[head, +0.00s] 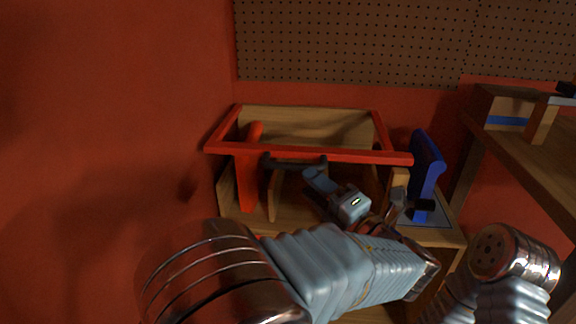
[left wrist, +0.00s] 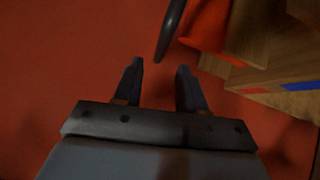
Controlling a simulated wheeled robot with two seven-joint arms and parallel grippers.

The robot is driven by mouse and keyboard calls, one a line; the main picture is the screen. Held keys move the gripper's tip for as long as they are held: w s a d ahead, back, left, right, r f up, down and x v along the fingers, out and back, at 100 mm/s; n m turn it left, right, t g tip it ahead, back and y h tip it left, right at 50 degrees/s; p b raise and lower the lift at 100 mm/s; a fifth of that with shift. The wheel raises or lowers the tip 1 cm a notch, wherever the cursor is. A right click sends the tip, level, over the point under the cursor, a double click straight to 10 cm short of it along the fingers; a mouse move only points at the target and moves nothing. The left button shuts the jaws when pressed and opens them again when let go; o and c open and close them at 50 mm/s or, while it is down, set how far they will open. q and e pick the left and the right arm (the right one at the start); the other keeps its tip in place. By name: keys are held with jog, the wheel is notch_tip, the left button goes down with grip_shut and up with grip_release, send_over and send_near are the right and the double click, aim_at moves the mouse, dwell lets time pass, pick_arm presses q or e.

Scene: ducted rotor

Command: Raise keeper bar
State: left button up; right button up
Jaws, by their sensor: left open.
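The likely keeper bar is the long red bar (head: 310,153) across the front of a wooden box, with red side pieces running back from it. A dark curved handle (head: 295,163) sits just below the bar; what it is fixed to is unclear. My left gripper (head: 316,176) is below and right of the handle, near the box opening. In the left wrist view its two dark fingers (left wrist: 161,78) are apart and empty. A dark curved piece (left wrist: 170,30), likely the handle, lies ahead of the fingertips, not between them. My right gripper does not show.
A blue upright piece (head: 426,175) stands right of the box. A wooden shelf (head: 540,160) with a blue-striped block (head: 508,107) is at the right. A perforated board (head: 400,45) hangs behind. Red wall fills the left.

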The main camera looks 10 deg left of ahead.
aim_at(292, 169)
pick_arm(q)
jog(key=x, duration=0.8)
grip_shut()
